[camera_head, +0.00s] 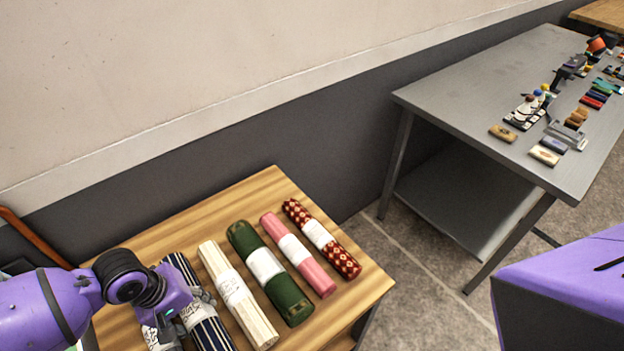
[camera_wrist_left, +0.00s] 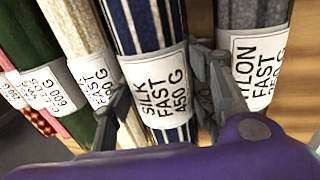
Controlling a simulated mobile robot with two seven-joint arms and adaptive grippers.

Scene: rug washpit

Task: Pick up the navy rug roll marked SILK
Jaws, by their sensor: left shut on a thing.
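The navy rug roll with cream stripes (camera_wrist_left: 146,24) has a white band reading SILK, FAST, 450 G in the left wrist view. In the head view it lies on the wooden table, and its striped end (camera_head: 217,337) shows beside my arm. My left gripper (camera_wrist_left: 160,95) is shut on this roll, one finger on each side of its band. In the head view the left gripper (camera_head: 190,305) partly covers the roll. It appears to be still at table level; I cannot tell whether it touches the top. My right gripper is not in view.
A grey roll (camera_wrist_left: 252,14), its label partly hidden and ending in "YLON", lies close beside. On the other side are cream (camera_head: 212,258), green (camera_head: 241,237), pink (camera_head: 270,224) and red-patterned (camera_head: 293,210) rolls on the wooden table (camera_head: 368,290). A grey metal table (camera_head: 450,95) holds small items.

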